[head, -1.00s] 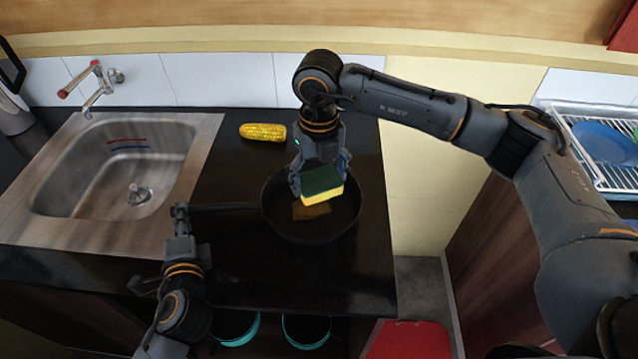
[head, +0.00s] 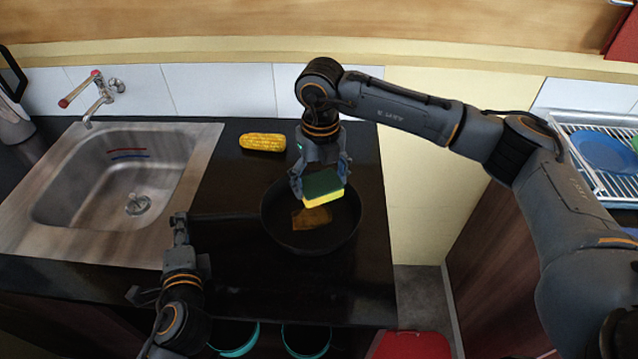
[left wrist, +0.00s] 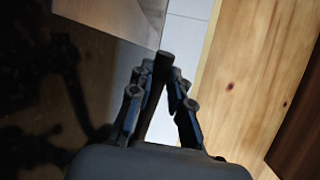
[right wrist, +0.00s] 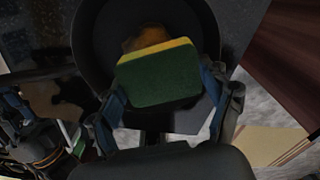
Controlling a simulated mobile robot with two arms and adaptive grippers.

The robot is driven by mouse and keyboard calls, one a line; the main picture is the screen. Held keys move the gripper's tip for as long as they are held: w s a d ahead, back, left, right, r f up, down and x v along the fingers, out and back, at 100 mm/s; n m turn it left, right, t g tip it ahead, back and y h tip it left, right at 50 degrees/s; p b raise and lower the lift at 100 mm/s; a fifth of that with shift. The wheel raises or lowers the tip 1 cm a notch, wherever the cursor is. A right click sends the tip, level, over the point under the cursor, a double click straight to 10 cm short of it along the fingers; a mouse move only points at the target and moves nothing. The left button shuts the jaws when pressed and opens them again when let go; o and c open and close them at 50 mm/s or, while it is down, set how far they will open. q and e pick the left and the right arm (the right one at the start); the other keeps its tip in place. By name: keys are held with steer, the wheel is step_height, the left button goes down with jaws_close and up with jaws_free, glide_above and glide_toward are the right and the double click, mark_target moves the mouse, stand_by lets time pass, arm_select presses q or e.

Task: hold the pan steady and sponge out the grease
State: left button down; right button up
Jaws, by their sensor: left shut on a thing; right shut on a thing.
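A black pan (head: 290,240) sits on the dark counter, its handle (head: 225,216) pointing left. A brown grease patch (head: 312,217) lies on its floor and shows in part in the right wrist view (right wrist: 150,38). My left gripper (head: 181,222) is shut on the pan's handle; the handle's end (left wrist: 163,66) stands between its fingers in the left wrist view. My right gripper (head: 320,180) is shut on a green and yellow sponge (head: 323,187), green side up, over the pan. The right wrist view shows the sponge (right wrist: 160,78) between both fingers. I cannot tell whether it touches the pan.
A steel sink (head: 190,170) with a tap (head: 98,95) is at left. A corn cob (head: 262,142) lies behind the pan. A white dish rack (head: 590,170) with a blue plate (head: 602,150) stands at far right. The counter's right edge is close to the pan.

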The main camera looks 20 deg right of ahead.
mark_target(319, 222)
steer(key=shift+f, duration=3.05)
steer(key=shift+w+a+f, duration=0.15)
steer(key=shift+a+f, duration=0.2)
steer(key=shift+f, duration=0.1)
steer(key=shift+c, duration=0.4)
steer(key=shift+w+a+f, duration=0.1)
steer(key=shift+w+a, duration=0.25)
steer(key=shift+a, duration=0.35)
steer(key=shift+w+a+f, duration=0.1)
steer(key=shift+w+a, duration=0.2)
steer(key=shift+a, duration=0.35)
steer(key=d, duration=0.1)
steer(key=s+d, duration=0.1)
steer(key=d, duration=0.1)
steer(key=shift+s+d, duration=0.15)
steer(key=shift+s, duration=0.35)
steer(key=shift+s+a, duration=0.3)
steer(key=shift+s, duration=0.2)
steer(key=shift+s+a, duration=0.25)
steer(key=shift+s, duration=0.2)
steer(key=shift+w+a, duration=0.35)
steer(key=shift+a, duration=0.35)
steer(key=shift+w+a, duration=0.35)
steer(key=shift+a, duration=0.35)
steer(key=shift+s+d, duration=0.3)
steer(key=shift+d, duration=0.45)
steer(key=shift+s+d, duration=0.3)
steer(key=shift+d, duration=0.4)
steer(key=shift+d+r, duration=0.1)
steer(key=shift+r, duration=4)
